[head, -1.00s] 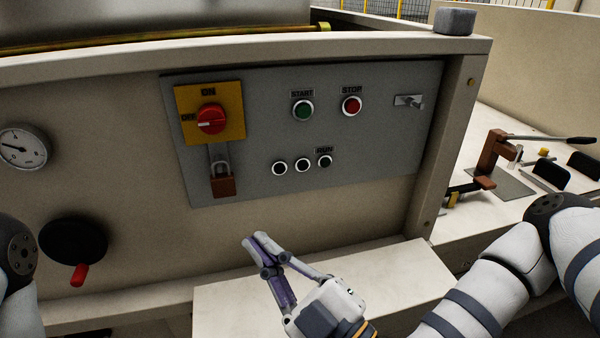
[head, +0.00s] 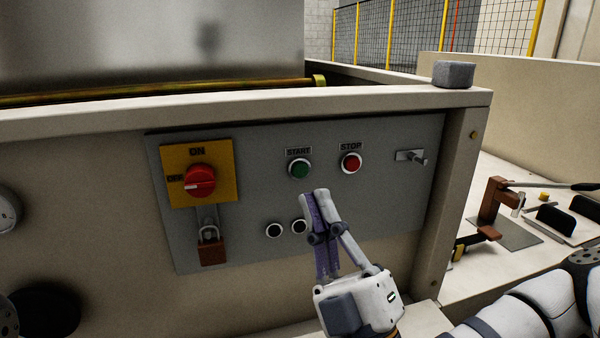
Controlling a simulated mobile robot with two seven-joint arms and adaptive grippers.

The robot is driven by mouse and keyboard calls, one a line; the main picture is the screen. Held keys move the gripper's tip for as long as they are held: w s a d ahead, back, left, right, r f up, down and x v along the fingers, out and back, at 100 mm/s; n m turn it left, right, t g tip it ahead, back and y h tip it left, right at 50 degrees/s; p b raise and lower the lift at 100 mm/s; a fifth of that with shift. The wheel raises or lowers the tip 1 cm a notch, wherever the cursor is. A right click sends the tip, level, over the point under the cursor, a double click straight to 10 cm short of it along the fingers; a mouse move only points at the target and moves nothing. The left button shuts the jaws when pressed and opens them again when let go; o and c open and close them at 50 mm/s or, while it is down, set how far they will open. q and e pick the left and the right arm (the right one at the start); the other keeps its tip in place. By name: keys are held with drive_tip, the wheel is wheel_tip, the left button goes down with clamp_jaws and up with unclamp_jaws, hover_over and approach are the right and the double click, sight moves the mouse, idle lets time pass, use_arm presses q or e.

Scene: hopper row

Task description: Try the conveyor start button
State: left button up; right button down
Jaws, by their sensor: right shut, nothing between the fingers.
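The green START button (head: 299,169) sits in a pale ring on the grey control panel (head: 270,152), under its label. The red STOP button (head: 350,163) is to its right. My right gripper (head: 315,194) is shut and empty, its fingertips just below and slightly right of the START button in the picture. A small gap shows between them; the depth of that gap is hard to tell. The red rotary switch (head: 200,181) on a yellow plate has its white mark toward OFF. A padlock (head: 210,247) with a red-brown body hangs below it. My left gripper is out of view.
Two dark round lamps (head: 287,228) show below the buttons; my right gripper covers the RUN lamp. A key-like metal fitting (head: 411,156) sticks out at the panel's right. A grey block (head: 453,74) rests on the ledge. A brown clamp (head: 493,202) stands on the right bench.

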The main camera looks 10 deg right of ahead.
sight(300, 170)
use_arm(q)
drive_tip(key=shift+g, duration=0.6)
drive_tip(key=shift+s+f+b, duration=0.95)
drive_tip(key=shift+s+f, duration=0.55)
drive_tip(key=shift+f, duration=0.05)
use_arm(e)
drive_tip(key=w, duration=0.7)
drive_tip(key=shift+w+a+f, duration=0.15)
drive_tip(key=shift+w, duration=0.05)
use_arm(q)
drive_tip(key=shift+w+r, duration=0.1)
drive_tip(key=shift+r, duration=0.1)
use_arm(e)
drive_tip(key=shift+w, duration=0.4)
